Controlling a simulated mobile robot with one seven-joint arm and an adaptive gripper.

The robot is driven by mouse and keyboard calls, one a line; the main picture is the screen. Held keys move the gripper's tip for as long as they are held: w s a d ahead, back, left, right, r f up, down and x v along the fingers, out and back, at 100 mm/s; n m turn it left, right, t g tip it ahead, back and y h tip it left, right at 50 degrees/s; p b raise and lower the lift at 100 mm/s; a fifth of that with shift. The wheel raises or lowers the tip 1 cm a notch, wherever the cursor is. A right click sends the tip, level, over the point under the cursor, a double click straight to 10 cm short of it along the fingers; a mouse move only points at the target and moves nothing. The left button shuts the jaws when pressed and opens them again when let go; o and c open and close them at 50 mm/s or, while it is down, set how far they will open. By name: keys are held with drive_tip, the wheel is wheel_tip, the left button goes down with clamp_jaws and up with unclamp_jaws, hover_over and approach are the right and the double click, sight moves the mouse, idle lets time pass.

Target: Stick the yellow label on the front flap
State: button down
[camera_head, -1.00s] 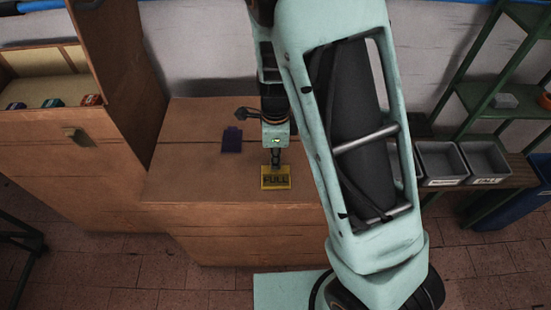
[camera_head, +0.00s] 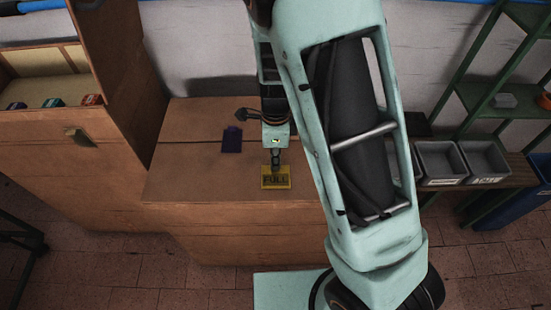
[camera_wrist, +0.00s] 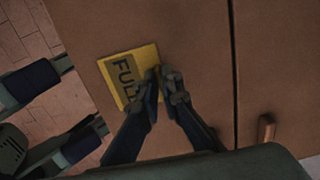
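The yellow label (camera_head: 276,183) with "FULL" in dark letters lies on the near part of the brown carton top (camera_head: 205,185), close to its front edge. It looks flat there. In the wrist view the label (camera_wrist: 112,68) is tilted, and the front flap (camera_wrist: 200,40) lies around it, bounded by a dark seam. My gripper (camera_head: 276,168) points down over the label's far edge. In the wrist view its fingertips (camera_wrist: 162,75) are together at the label's edge, covering a little of it. I cannot tell whether they press on it.
A dark purple piece (camera_head: 232,140) lies on the carton near the seam. A taller open carton (camera_head: 50,130) stands to the left with small coloured items. Grey bins (camera_head: 441,163) and a green shelf (camera_head: 480,97) stand at the right.

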drive_tip(key=shift+f, duration=0.1)
drive_tip(key=c, duration=1.6)
unclamp_jaws()
wheel_tip(320, 180, up, 7)
drive_tip(key=p, duration=0.7)
